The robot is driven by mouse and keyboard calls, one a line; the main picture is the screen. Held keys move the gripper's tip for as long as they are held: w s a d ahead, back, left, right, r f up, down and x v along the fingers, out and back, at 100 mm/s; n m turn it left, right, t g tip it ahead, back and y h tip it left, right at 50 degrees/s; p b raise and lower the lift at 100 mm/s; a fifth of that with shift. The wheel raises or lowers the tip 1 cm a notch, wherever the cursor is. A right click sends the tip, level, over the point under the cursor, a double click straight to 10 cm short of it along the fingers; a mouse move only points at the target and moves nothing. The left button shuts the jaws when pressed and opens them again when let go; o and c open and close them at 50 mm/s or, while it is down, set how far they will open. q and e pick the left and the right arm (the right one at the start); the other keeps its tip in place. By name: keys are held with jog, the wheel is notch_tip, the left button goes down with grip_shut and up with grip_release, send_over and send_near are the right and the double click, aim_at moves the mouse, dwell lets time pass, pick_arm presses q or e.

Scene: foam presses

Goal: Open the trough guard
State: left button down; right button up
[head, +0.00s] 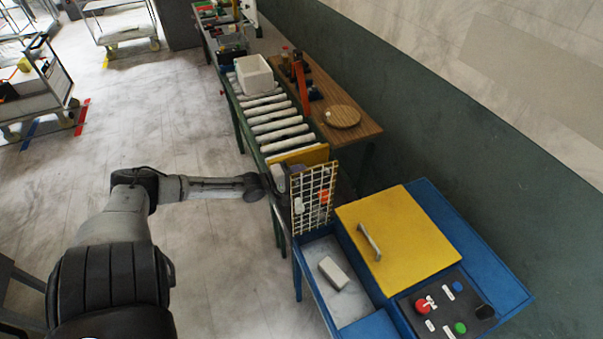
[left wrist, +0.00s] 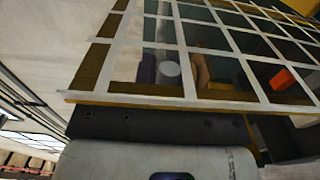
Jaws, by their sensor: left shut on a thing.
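The trough guard (head: 314,196) is a pale wire grid with a yellowish edge. It stands raised and steeply tilted at the far end of the trough (head: 308,252), whose inside is open to view. My left gripper (head: 284,180) is at the guard's left side, shut on it; the mesh partly hides the fingers. In the left wrist view, the guard (left wrist: 190,99) spans the top, right above the dark finger part of my gripper (left wrist: 165,124). The exact contact is hidden. My right gripper is not in view.
A pale block (head: 333,272) lies in the trough. To its right are a yellow lid (head: 397,240) with a handle and a control panel (head: 447,308) with buttons. A roller conveyor (head: 268,118) holding a white bin (head: 254,75) runs behind.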

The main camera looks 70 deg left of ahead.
pick_arm(q)
jog(key=c, duration=1.2)
grip_release()
jog(key=shift+o, duration=0.2)
jog(key=s, duration=1.3)
jog(key=shift+s+a+p, duration=0.2)
jog(key=shift+s+p, duration=0.1)
jog(key=shift+s, duration=0.1)
